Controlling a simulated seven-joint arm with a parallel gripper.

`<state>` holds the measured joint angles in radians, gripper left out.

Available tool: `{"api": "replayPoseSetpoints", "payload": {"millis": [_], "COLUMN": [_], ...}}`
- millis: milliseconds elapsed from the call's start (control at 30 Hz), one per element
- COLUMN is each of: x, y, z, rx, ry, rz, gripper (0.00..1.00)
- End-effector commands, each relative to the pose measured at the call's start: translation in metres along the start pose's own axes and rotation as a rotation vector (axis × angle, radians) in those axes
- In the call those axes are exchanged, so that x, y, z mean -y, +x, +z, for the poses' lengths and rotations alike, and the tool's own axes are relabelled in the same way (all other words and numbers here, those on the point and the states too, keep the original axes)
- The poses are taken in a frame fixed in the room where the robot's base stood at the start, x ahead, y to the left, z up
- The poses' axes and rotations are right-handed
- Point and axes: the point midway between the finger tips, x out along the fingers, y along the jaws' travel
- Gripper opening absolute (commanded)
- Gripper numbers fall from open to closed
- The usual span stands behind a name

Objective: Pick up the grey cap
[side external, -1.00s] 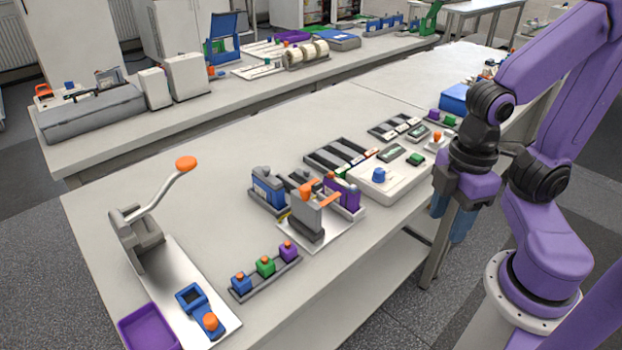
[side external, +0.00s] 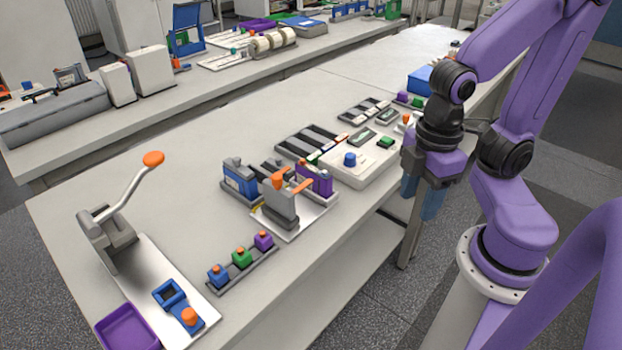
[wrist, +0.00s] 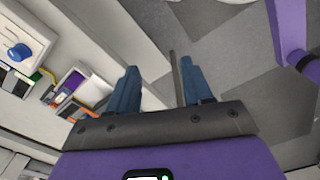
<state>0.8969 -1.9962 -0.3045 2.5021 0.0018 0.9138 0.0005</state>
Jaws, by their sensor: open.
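I cannot pick out a grey cap for certain in either current view. A grey clamp (side external: 281,208) with orange handles stands on a plate mid-table. A white box with a blue knob (side external: 350,159) is near my gripper; the blue knob also shows in the wrist view (wrist: 19,52).
A rack holds blue, green and purple orange-topped pieces (side external: 241,258). A lever press with an orange knob (side external: 153,159) and a purple tray (side external: 128,328) are at the near left. Dark slotted trays (side external: 312,140) lie behind the white box.

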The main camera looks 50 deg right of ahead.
Motion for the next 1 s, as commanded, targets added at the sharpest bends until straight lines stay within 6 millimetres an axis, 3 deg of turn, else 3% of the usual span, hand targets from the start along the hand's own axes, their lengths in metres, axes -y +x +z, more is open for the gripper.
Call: {"api": "replayPoseSetpoints", "payload": {"millis": [667,833,1000], "x": [-0.003,-0.024,-0.065], "y": [-0.001,-0.01,-0.021], "z": [-0.005,-0.035,-0.079], "rx": [0.0,0.002,0.005], "ry": [0.029,0.227,0.55], "rz": [0.002,0.012,0.031], "gripper": [0.49,0.49,0.49]}}
